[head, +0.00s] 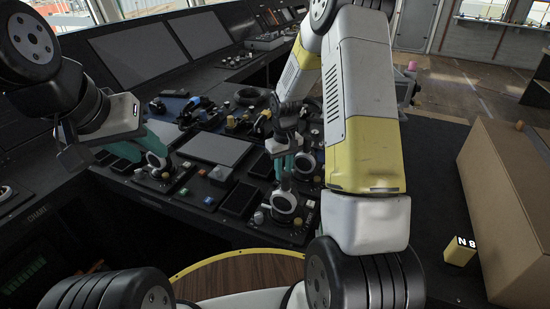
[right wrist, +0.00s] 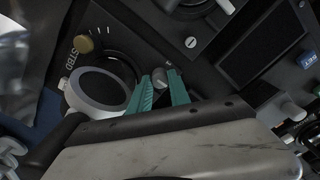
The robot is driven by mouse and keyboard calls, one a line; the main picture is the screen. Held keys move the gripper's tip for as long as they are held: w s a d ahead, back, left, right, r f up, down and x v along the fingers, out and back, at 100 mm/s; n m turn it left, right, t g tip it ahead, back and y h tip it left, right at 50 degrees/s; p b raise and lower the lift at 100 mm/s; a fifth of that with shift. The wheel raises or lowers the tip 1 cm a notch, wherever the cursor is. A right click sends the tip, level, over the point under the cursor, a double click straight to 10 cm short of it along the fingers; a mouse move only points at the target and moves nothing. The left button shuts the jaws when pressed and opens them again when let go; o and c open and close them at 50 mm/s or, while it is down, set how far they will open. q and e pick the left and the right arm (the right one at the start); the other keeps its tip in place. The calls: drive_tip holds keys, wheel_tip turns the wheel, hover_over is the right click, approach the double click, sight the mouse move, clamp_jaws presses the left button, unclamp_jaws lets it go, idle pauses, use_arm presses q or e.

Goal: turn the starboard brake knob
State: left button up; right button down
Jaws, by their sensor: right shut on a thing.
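The starboard brake knob (right wrist: 160,77) is a small grey knob on the dark console, seen in the right wrist view between two teal fingertips. My right gripper (right wrist: 160,88) is shut on it, beside a large round dark lever head with a white ring (right wrist: 103,92). The letters STBD show left of that ring. In the head view my right gripper (head: 283,170) reaches down behind the white-ringed control, and the knob itself is hidden there. My left gripper (head: 136,145) has its teal fingers apart, above the left part of the console beside another white-ringed control (head: 156,161).
A brass knob (right wrist: 84,44) and another grey knob with a white mark (right wrist: 190,42) are near the right gripper. A grey screen (head: 212,148) lies between the two ringed controls. A cardboard box (head: 505,200) and a yellow block (head: 459,251) stand at the right.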

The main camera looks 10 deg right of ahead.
drive_tip(key=c, duration=1.2)
unclamp_jaws()
